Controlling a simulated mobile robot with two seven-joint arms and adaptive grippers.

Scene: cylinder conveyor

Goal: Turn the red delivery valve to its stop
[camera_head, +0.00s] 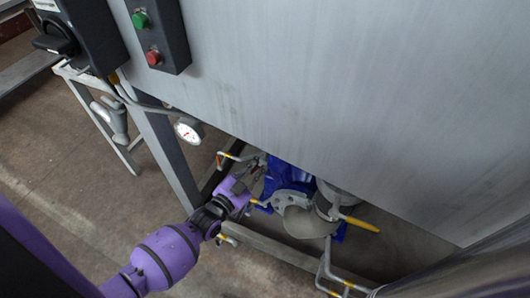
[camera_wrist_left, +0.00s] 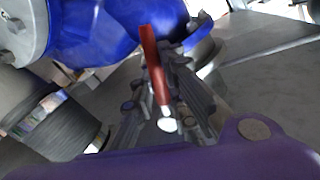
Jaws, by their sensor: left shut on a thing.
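The red valve handle (camera_wrist_left: 152,65) is a slim red lever with a pale end, standing up between my fingers in the left wrist view. My left gripper (camera_head: 254,168) reaches under the grey panel in the head view, beside the blue pump body (camera_head: 289,174). In the left wrist view its fingers (camera_wrist_left: 171,75) are closed around the red handle. In the head view the gripper and shadow hide the handle, and I cannot make it out there. How far the valve is turned cannot be told. My right gripper is not in view.
A grey elbow pipe (camera_head: 304,221) and a yellow-handled lever (camera_head: 360,223) are just right of the gripper. The large grey panel (camera_head: 340,80) overhangs the spot. A frame leg (camera_head: 168,150) and a gauge (camera_head: 188,131) stand left. The floor in front is open.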

